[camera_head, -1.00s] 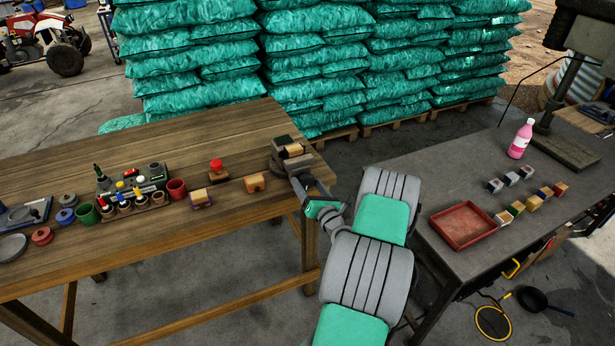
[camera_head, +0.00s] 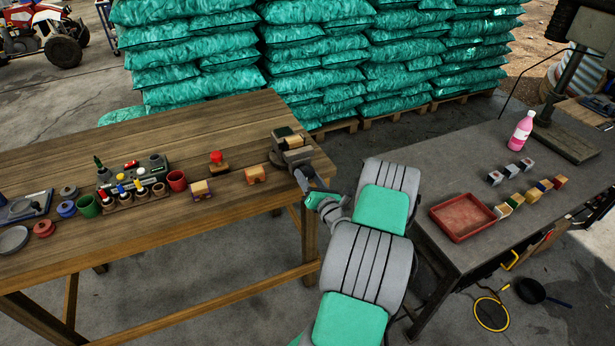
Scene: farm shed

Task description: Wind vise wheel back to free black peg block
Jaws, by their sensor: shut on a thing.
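The vise (camera_head: 294,155) stands at the right end of the wooden table (camera_head: 125,232). A small dark block with a pale wooden part beside it sits at the vise's top; I take the dark one for the black peg block (camera_head: 284,133). My gripper (camera_head: 300,178) is at the vise's front right side, by the table edge. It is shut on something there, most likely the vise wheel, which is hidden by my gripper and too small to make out.
Small wooden blocks (camera_head: 256,174), a red-knobbed stamp (camera_head: 216,158), cups and a bottle rack stand left of the vise. A dark table (camera_head: 470,254) at the right holds a red tray (camera_head: 440,228), several blocks and a pink bottle (camera_head: 521,131). Green sacks (camera_head: 320,60) are stacked behind.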

